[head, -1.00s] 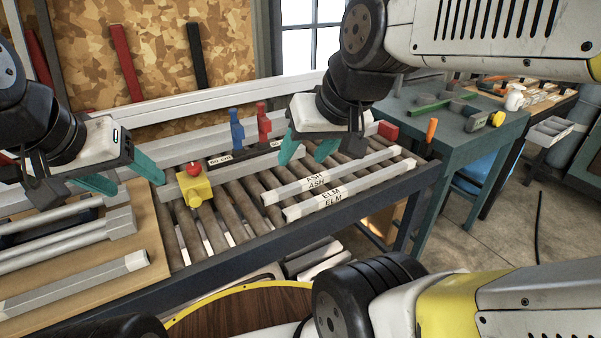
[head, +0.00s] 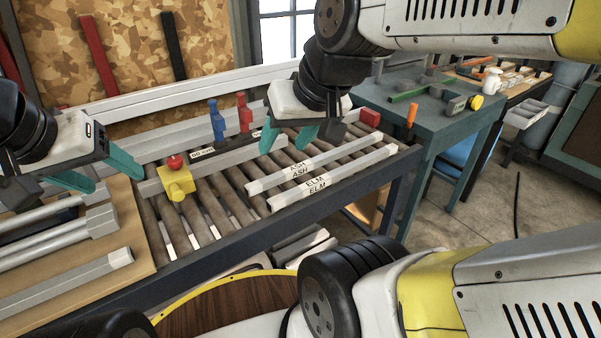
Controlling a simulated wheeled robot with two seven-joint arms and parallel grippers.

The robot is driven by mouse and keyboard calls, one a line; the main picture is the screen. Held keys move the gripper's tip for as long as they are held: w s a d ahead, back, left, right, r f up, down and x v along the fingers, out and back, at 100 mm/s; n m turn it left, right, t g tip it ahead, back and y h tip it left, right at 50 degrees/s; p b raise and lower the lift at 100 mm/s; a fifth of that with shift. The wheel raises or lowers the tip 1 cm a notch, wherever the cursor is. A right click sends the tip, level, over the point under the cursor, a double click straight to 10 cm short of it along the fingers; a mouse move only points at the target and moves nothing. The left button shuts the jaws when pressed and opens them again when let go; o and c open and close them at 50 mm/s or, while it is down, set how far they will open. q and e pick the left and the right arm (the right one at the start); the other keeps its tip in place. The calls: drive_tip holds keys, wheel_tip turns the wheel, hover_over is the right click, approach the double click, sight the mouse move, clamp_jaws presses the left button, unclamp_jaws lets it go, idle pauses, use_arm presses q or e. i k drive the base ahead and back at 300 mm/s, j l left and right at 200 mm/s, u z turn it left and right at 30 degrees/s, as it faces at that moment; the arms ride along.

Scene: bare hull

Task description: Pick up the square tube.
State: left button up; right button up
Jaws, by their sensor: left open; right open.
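Several light grey bars are in the head view, and I cannot tell for certain which is the square tube. A flat-sided bar (head: 65,286) lies at the front of the wooden board at left, with other bars behind it. Two bars labelled ASH (head: 325,157) and ELM (head: 340,180) lie side by side on the rollers. A longer grey bar (head: 228,156) lies behind them. My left gripper (head: 98,175) is open and empty above the board's far right corner. My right gripper (head: 289,138) is open above the rollers, its teal fingers overlapping the long bar in view; contact is unclear.
A yellow block with a red knob (head: 177,183) sits at the rollers' left. Blue (head: 217,121) and red (head: 243,113) pieces stand behind the long bar. A teal table (head: 440,130) with tools stands at right. Open floor (head: 480,210) lies beyond the roller bench.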

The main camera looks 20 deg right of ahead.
sight(254, 188)
drive_tip(key=k+j+z, duration=0.2)
drive_tip(key=j, duration=0.25)
drive_tip(key=j+z, duration=0.2)
drive_tip(key=j, duration=0.3)
drive_tip(key=k+j+z, duration=0.2)
drive_tip(key=j, duration=0.25)
drive_tip(key=k+j+z, duration=0.2)
drive_tip(key=j, duration=0.2)
drive_tip(key=k+j+z, duration=0.2)
drive_tip(key=j, duration=0.2)
drive_tip(key=z, duration=0.6)
drive_tip(key=i+l+u, duration=0.35)
drive_tip(key=i+l, duration=0.35)
drive_tip(key=i+l+u, duration=0.2)
drive_tip(key=i+l, duration=0.25)
drive_tip(key=i+l+u, duration=0.15)
drive_tip(key=i+l, duration=0.15)
drive_tip(key=l, duration=0.15)
drive_tip(key=i+l+u, duration=0.2)
drive_tip(key=l, duration=0.35)
drive_tip(key=i+j, duration=0.05)
drive_tip(key=i, duration=0.05)
